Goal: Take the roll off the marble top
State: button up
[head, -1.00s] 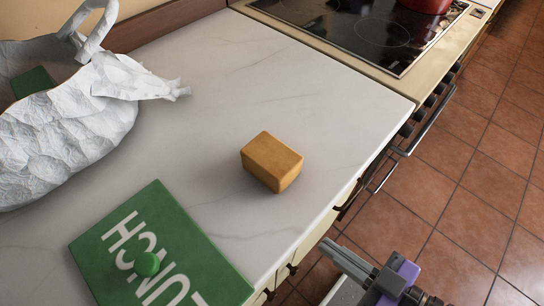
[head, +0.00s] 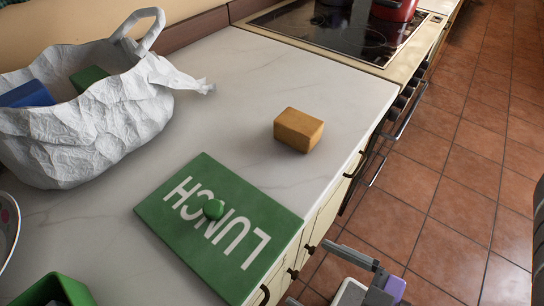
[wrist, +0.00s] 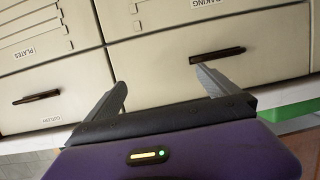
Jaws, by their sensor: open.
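The roll (head: 298,130) is a tan-brown, rounded block on the marble top (head: 240,108), near its right edge in the head view. My gripper (head: 318,272) is at the bottom of the head view, beside the counter front and below the top, apart from the roll. In the wrist view my gripper (wrist: 165,85) has its two fingers spread with nothing between them, facing cream drawer fronts. The roll is not in the wrist view.
A green LUNCH lid (head: 250,205) with a round knob lies in front of the roll. A white crumpled bag (head: 110,125) holding blue and green things stands left. A green box (head: 70,285) is at bottom left. A hob (head: 330,45) with a red pot (head: 396,8) lies behind. Marble around the roll is clear.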

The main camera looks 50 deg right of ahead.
aim_at(300, 131)
jog(key=j+u, duration=0.15)
jog(key=j, duration=1.55)
